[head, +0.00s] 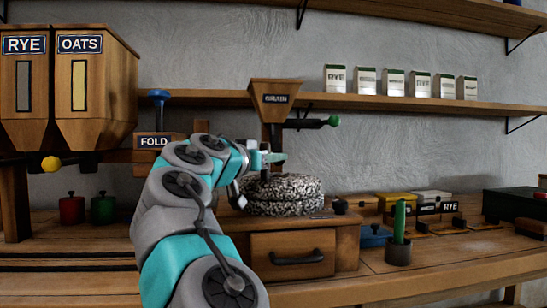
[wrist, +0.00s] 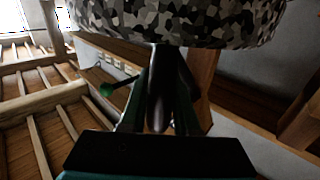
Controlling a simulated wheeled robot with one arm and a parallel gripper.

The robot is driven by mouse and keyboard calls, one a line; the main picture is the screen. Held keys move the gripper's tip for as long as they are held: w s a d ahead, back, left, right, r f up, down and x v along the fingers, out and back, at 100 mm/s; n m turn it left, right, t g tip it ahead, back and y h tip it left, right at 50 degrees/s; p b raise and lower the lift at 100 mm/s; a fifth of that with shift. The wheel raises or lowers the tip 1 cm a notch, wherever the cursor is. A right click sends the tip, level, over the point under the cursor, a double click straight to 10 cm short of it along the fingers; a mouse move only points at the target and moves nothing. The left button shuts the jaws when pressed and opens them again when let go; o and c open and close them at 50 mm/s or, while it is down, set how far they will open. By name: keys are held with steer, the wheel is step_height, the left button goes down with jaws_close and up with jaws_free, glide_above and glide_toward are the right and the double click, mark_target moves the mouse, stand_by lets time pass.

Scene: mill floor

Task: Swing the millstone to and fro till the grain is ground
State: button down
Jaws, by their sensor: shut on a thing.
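The speckled grey millstone (head: 285,200) sits on a wooden base with a drawer (head: 293,256), below a wooden hopper labelled GRAIN (head: 275,92). My gripper (head: 264,162) is at the stone's upper left side. In the wrist view, the fingers of my gripper (wrist: 160,85) are shut on a dark upright handle (wrist: 157,105) close to the speckled millstone (wrist: 180,22). The handle cannot be made out in the head view. Whatever grain or flour is inside the hopper or drawer is hidden.
A lever with a green knob (head: 333,121) sticks out right of the hopper. RYE (head: 24,85) and OATS (head: 80,90) bins stand at left.

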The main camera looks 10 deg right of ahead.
steer(key=c, duration=0.6)
jaws_free()
steer(key=shift+c, duration=0.2)
steer(key=b+v, duration=0.1)
steer(key=v, duration=0.7)
steer(key=shift+d, duration=0.1)
